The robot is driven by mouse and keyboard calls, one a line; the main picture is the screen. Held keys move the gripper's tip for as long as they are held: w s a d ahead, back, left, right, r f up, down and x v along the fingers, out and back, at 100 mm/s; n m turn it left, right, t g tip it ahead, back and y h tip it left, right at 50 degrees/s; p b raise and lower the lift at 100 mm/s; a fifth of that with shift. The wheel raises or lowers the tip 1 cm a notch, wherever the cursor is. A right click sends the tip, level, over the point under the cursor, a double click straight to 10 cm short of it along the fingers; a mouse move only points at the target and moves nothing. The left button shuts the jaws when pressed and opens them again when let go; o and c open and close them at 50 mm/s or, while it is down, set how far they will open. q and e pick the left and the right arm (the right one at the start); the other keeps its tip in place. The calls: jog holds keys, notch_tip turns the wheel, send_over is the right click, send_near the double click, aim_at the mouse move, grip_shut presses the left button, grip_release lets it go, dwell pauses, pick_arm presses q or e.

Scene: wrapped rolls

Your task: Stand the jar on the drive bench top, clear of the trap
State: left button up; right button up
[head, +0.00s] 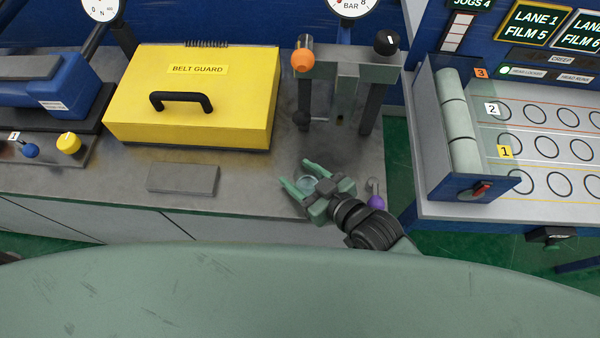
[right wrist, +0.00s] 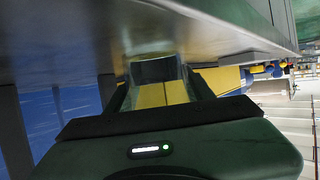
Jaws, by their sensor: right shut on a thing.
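The jar (head: 307,184) is a small clear glass vessel. My right gripper (head: 296,174) is shut on it, with one green finger on each side. In the head view they are over the front right part of the grey metal drive bench top (head: 245,196). I cannot tell whether the jar's base touches the bench. In the right wrist view the clear jar (right wrist: 157,72) sits between the fingers, and yellow shows through it. I cannot tell which thing is the trap. My left gripper is not in view.
A yellow belt guard (head: 190,105) with a black handle stands on the bench. A flat grey block (head: 183,179) lies before it. Behind my right gripper is a post frame with an orange knob (head: 302,60). A purple ball knob (head: 376,202) is at the right edge. Bare bench lies between block and gripper.

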jog(key=shift+f, duration=0.15)
jog(key=o, duration=1.4)
jog(key=shift+o, duration=0.2)
jog(key=shift+s+d+r, duration=0.1)
jog(key=shift+s+r, duration=0.05)
jog(key=shift+r, duration=0.1)
jog(key=b+v, duration=0.1)
jog(key=v, duration=0.9)
jog(key=shift+s+d, duration=0.2)
jog(key=shift+d, duration=0.05)
jog(key=shift+s+d+r, duration=0.3)
